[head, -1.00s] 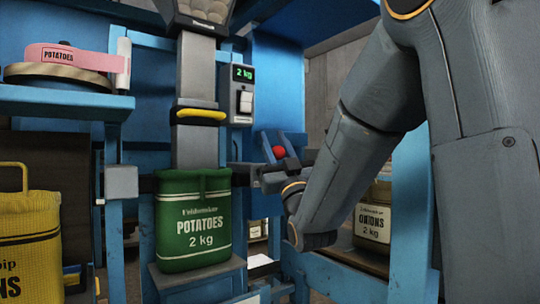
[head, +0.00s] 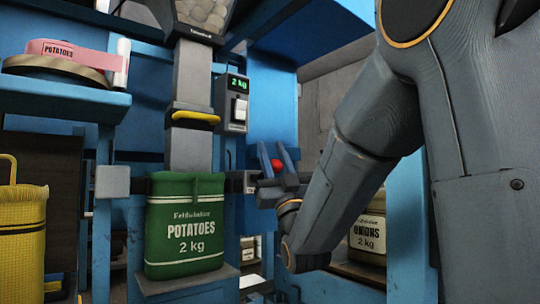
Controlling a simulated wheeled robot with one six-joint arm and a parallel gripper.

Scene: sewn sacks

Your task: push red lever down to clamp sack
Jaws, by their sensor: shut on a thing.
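The red lever knob (head: 276,163) is a small red ball to the right of the chute. My gripper (head: 278,168) is shut on it, with a finger on each side. The lever's arm is mostly hidden behind my gripper. The green potato sack (head: 187,225) stands upright under the grey chute (head: 191,150), its top around the chute's lower end. A dark clamp bar (head: 236,182) runs beside the sack's top. I cannot tell whether it is tight on the sack.
A display box (head: 233,105) reads 2 kg. A blue shelf (head: 60,104) with a pink label roll (head: 72,57) is at left. A yellow sack (head: 22,240) stands below it. An onion sack (head: 368,228) sits behind my arm at right. Blue posts crowd the space.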

